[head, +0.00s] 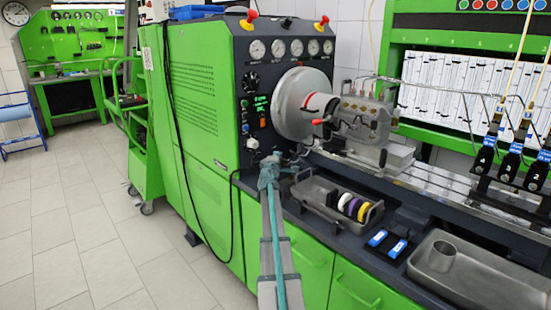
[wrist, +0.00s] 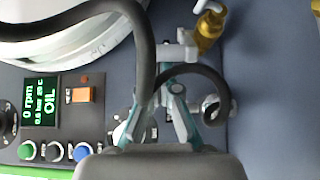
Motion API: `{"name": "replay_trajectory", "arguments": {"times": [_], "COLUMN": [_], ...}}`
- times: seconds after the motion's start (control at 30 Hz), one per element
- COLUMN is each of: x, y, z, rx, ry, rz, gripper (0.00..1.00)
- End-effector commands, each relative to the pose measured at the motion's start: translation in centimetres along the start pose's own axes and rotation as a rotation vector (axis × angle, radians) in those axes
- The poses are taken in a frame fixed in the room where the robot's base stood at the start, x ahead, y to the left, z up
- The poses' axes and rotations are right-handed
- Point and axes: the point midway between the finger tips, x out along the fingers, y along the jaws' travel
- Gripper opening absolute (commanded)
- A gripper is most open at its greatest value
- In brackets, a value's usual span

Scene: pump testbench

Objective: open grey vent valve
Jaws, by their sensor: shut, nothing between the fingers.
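My gripper (wrist: 172,58) is shut and empty, its teal-jointed fingers together in the middle of the wrist view. In the head view my gripper (head: 268,165) is low at the front of the green test bench, below the control panel. A brass valve (wrist: 207,32) with a white handle is just above and right of the fingertips in the wrist view. A small grey metal fitting (wrist: 212,108) lies right of the fingers, partly behind a dark hose. I cannot tell for sure which part is the grey vent valve; it may be partly hidden by the fingers.
A dark hose (wrist: 147,50) loops close around the fingers. A control panel with a green display (wrist: 41,101) and several knobs is at left. In the head view, a grey tray (head: 325,195) with coloured rings and a large steel pan (head: 470,270) are to the right.

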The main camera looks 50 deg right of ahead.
Motion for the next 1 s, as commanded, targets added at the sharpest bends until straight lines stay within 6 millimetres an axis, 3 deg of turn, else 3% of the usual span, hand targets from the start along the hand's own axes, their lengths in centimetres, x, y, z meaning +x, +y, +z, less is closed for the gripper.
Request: {"name": "replay_trajectory", "arguments": {"times": [0.57,0.77,1.0], "x": [0.0,0.0,0.1], "y": [0.5,2.6,6.7], "z": [0.1,0.1,0.0], "rx": [0.000,0.001,0.002], "ry": [-0.002,-0.001,-0.001], "rz": [0.001,0.002,0.003], "gripper": [0.00,0.00,0.00]}}
